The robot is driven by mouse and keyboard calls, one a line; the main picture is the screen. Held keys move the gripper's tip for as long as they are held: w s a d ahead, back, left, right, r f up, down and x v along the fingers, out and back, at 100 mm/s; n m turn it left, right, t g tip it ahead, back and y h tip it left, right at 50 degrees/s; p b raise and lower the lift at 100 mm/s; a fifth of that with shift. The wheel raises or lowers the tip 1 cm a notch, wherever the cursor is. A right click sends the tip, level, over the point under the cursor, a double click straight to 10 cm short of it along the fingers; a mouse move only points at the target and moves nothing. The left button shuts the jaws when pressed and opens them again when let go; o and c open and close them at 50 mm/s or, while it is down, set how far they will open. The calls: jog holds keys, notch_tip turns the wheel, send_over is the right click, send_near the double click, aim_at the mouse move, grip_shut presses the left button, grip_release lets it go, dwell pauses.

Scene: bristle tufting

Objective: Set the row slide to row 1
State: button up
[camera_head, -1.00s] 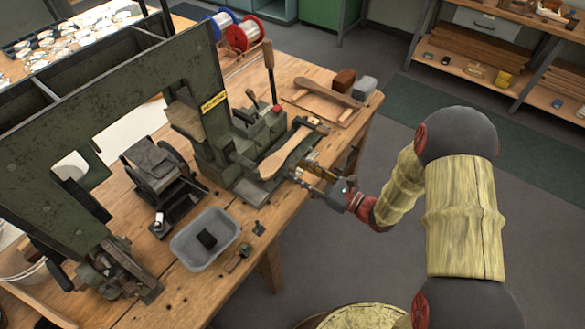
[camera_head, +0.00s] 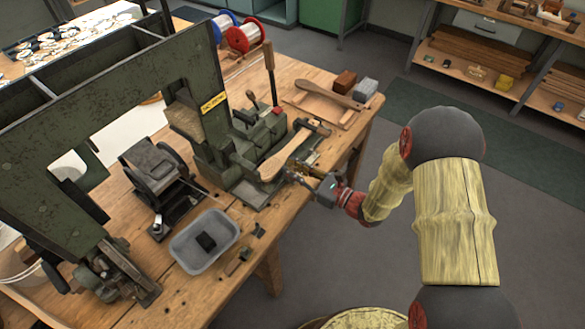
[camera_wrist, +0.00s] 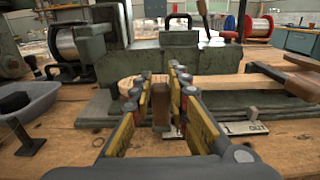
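The green tufting machine (camera_head: 215,135) stands on the bench, with a pale wooden brush back (camera_head: 285,155) lying across its bed. My gripper (camera_head: 298,178) is at the front edge of this bed, low and level. In the wrist view my gripper (camera_wrist: 160,88) has its two fingers apart. A small upright brown piece (camera_wrist: 160,108) stands between them, with gaps showing at its sides. It may be the row slide's handle; I cannot tell for sure. A small plate marked OUT (camera_wrist: 246,128) lies right of the fingers. Row marks are not readable.
A grey tray (camera_head: 205,240) with a dark block sits on the bench to the left. A lever (camera_head: 269,75) rises behind the bed. Red and blue wire spools (camera_head: 243,35) stand at the back.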

grip_shut()
dwell(0.3)
jog(key=s+a, duration=0.1)
jog(key=s, duration=0.1)
jog(key=s+a+p, duration=0.1)
jog(key=s+a, duration=0.1)
jog(key=o, duration=0.6)
grip_release()
jog(key=shift+w, duration=0.1)
jog(key=shift+c, duration=0.2)
jog(key=v, duration=1.2)
